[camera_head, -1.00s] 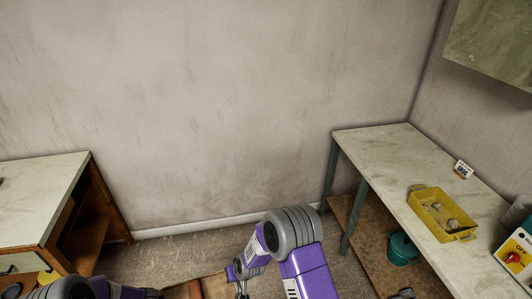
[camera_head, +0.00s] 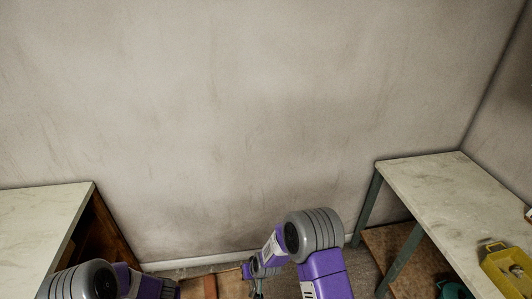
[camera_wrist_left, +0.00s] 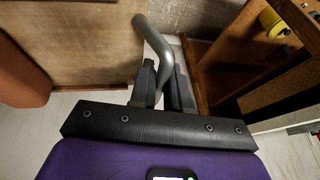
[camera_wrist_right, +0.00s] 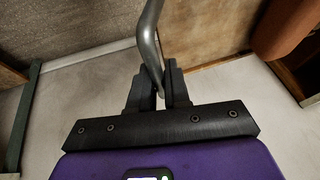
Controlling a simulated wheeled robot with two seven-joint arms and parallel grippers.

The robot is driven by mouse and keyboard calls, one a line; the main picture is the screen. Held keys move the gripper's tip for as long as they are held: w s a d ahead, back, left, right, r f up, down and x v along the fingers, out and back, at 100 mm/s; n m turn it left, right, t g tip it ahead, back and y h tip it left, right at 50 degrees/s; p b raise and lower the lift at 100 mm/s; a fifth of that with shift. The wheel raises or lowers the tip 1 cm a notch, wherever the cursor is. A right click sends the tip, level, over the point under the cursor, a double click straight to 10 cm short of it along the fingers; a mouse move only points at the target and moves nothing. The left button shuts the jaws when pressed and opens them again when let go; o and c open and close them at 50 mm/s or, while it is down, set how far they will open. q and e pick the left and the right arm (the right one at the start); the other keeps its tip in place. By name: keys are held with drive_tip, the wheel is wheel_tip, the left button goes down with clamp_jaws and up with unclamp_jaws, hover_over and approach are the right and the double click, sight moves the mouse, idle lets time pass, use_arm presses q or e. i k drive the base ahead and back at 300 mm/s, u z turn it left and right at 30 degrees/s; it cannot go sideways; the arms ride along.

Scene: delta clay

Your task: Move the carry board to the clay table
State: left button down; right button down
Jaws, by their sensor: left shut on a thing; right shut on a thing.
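The carry board is a flat wooden board (camera_head: 231,284), mostly cut off at the bottom of the head view. It fills the upper left of the left wrist view (camera_wrist_left: 85,45) and shows in the right wrist view (camera_wrist_right: 205,30). My left gripper (camera_wrist_left: 160,88) is shut on a curved grey metal handle (camera_wrist_left: 150,35) at one end. My right gripper (camera_wrist_right: 158,88) is shut on a similar handle (camera_wrist_right: 147,35) at the other end. A reddish-brown block (camera_wrist_left: 20,70) appears to lie on the board. In the head view, my left gripper is hidden.
A pale-topped table (camera_head: 425,188) with green legs stands at right, holding a yellow tray (camera_head: 510,270) at the frame edge. Its far end is bare. A wooden bench (camera_head: 40,220) with a pale top stands at left. A blank wall (camera_head: 260,110) lies ahead.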

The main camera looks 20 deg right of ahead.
sight(440, 201)
drive_tip(key=z, duration=0.35)
drive_tip(key=i, duration=0.95)
drive_tip(key=z, duration=1.05)
drive_tip(key=i, duration=0.55)
drive_tip(key=z, duration=1.15)
drive_tip(key=i, duration=0.45)
drive_tip(key=z, duration=0.25)
